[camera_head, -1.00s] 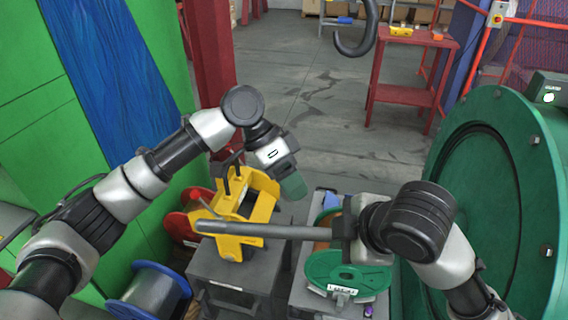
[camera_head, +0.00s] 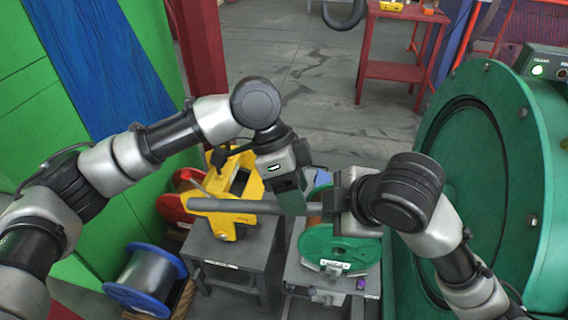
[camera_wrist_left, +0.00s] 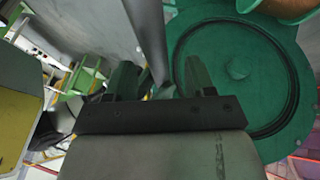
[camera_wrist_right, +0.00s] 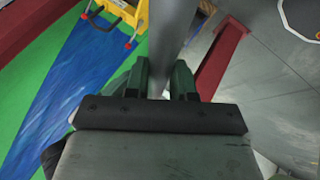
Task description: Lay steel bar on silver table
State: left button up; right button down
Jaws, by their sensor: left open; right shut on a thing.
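The steel bar (camera_head: 235,206) is a long grey rod held level in mid-air, reaching left from my right gripper (camera_head: 333,208). My right gripper is shut on its right end; the bar also shows between the fingers in the right wrist view (camera_wrist_right: 172,35). My left gripper (camera_head: 292,200) is open at the bar's middle, fingers pointing down. In the left wrist view the bar (camera_wrist_left: 148,35) runs between its spread fingers. Below stands a light grey table (camera_head: 300,272), seemingly the silver one, partly hidden under the green spool and bar.
A green spool (camera_head: 342,247) sits on the light grey table. A yellow stand (camera_head: 222,222) sits on a darker table (camera_head: 235,250) to its left. A blue-rimmed spool (camera_head: 147,280) is at lower left. The large green machine (camera_head: 500,180) bounds the right side.

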pick_arm(q)
jog(key=shift+x, duration=1.3)
pick_arm(e)
jog(key=shift+r, duration=0.1)
pick_arm(q)
jog(key=shift+c, duration=0.4)
grip_shut()
jog(key=shift+r, duration=0.1)
pick_arm(e)
jog(key=c, duration=0.9)
grip_release()
jog(key=shift+o, duration=0.2)
